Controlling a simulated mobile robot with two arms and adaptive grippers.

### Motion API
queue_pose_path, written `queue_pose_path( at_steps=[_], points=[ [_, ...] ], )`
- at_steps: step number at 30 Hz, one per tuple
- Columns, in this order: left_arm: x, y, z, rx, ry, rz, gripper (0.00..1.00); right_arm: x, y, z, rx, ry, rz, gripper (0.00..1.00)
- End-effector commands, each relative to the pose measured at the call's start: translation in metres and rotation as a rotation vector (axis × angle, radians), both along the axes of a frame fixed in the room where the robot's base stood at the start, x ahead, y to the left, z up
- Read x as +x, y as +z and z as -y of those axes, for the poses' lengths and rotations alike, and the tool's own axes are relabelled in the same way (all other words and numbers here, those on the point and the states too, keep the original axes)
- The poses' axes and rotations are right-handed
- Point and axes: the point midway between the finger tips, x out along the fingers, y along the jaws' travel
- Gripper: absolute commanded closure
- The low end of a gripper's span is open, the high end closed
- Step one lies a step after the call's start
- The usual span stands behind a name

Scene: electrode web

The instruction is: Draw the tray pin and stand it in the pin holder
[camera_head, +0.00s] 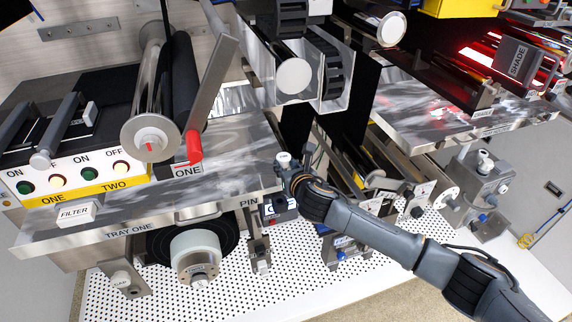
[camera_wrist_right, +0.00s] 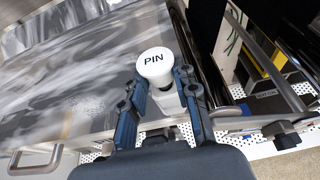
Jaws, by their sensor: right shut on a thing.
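The tray pin (camera_wrist_right: 154,64) has a round white head marked PIN in the right wrist view. My right gripper (camera_wrist_right: 164,92) has a finger on each side of it, just under the head, and is shut on it. In the head view the white pin head (camera_head: 283,158) shows at the right end of tray one (camera_head: 130,232), by the tip of my right gripper (camera_head: 292,172). The pin looks upright; its lower end is hidden, so I cannot tell whether it is still in the tray. The tray's front edge bears a PIN label (camera_head: 248,203). I cannot make out the pin holder for certain. My left gripper is not in view.
A tray handle (camera_wrist_right: 36,160) shows in the wrist view. A filter block (camera_head: 75,213) sits at the tray's left front. A red-ended lever (camera_head: 194,146) and rollers stand behind it. A white perforated shelf (camera_head: 300,265) lies below, with several brackets. Another metal tray (camera_head: 430,112) is at right.

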Motion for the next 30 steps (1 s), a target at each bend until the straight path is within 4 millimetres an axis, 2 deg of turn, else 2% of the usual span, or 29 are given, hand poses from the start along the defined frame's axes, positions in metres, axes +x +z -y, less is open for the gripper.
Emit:
queue_pose_path(
  at_steps=[11,12,15,16,25,30],
  points=[
    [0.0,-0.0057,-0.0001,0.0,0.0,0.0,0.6,0.0001,-0.0101,-0.0002,-0.001,0.0,0.001,1.0],
    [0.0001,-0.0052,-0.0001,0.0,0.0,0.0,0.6,0.0001,-0.0094,-0.0002,-0.001,0.0,0.001,0.67],
    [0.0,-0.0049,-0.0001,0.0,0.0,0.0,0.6,0.0001,-0.0092,-0.0003,-0.001,0.0,0.001,0.46],
    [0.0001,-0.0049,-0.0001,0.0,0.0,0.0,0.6,0.0001,-0.0092,-0.0003,0.0,0.001,0.001,0.44],
    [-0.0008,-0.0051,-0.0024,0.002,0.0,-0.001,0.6,-0.0006,-0.0094,0.0,-0.001,0.0,0.0,0.44],
    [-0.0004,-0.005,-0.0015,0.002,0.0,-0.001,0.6,-0.0094,-0.0056,0.0028,0.0,0.002,0.001,0.44]
  ],
)
